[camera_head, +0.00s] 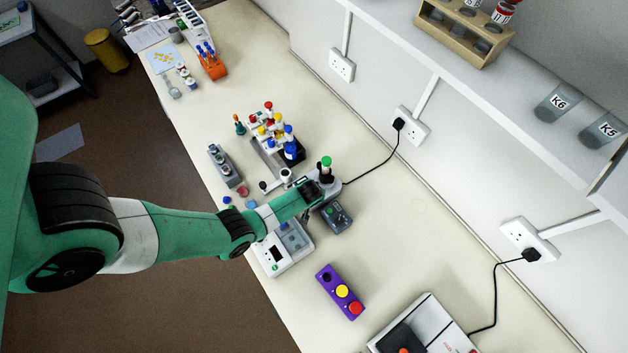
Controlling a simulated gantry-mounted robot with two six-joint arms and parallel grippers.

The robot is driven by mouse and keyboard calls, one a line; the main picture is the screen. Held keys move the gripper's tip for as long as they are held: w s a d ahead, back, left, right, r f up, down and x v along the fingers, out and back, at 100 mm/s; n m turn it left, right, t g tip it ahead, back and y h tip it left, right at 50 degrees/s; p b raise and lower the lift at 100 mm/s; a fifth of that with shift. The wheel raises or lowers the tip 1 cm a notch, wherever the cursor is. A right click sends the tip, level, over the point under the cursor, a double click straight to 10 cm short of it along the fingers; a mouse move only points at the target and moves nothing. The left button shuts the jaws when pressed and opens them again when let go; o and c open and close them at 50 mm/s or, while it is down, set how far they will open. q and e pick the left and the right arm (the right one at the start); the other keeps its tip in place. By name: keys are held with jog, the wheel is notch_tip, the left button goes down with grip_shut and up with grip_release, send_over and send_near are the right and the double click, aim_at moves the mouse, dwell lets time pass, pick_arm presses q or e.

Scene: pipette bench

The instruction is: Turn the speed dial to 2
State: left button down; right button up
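My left arm reaches in from the left across the bench, and its wrist and gripper (318,190) are over the middle of the bench. The gripper is small, and its fingertips are not distinct, so I cannot tell if it is open or shut. A dark grey device (338,217) sits right beside it, partly covered by the wrist. A green-capped item (326,164) stands upright just behind the gripper. I cannot make out a dial's pointer or numbers. My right gripper is not in view.
A white instrument (284,252) lies partly under my arm. A purple block (341,292) with yellow and red buttons sits nearer. A larger white machine (441,318) is at bottom right. A rack of colourful caps (275,141) stands behind. Bare bench lies right of the gripper.

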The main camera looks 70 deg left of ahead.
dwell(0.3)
pick_arm(q)
jog(key=c, duration=0.5)
grip_release()
